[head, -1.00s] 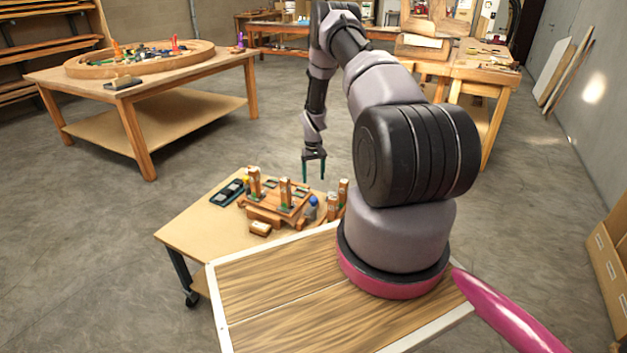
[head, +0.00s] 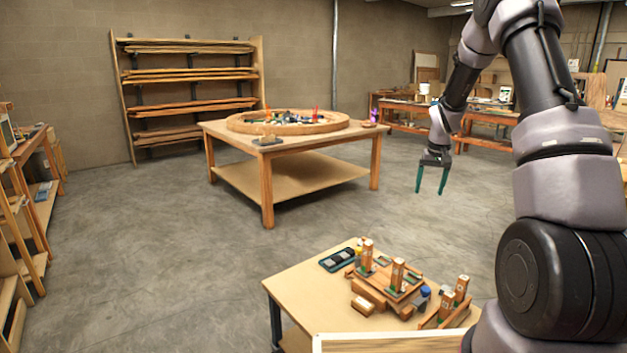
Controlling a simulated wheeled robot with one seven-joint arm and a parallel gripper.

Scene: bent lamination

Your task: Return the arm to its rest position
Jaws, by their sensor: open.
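My gripper (head: 432,191) hangs from my bent arm at the right of the head view. Its two teal fingers point down and stand apart, with nothing between them. It is in the air above and beyond the small work table (head: 300,285), clear of the things on it. A wooden fixture (head: 385,283) with upright labelled blocks stands on that table.
A larger wooden table (head: 225,130) with a round wooden ring (head: 287,122) on top stands mid-room. A lumber rack (head: 190,85) is against the back wall. Benches (head: 490,117) stand at the back right, shelves (head: 30,200) at the left. The floor (head: 150,260) between is clear.

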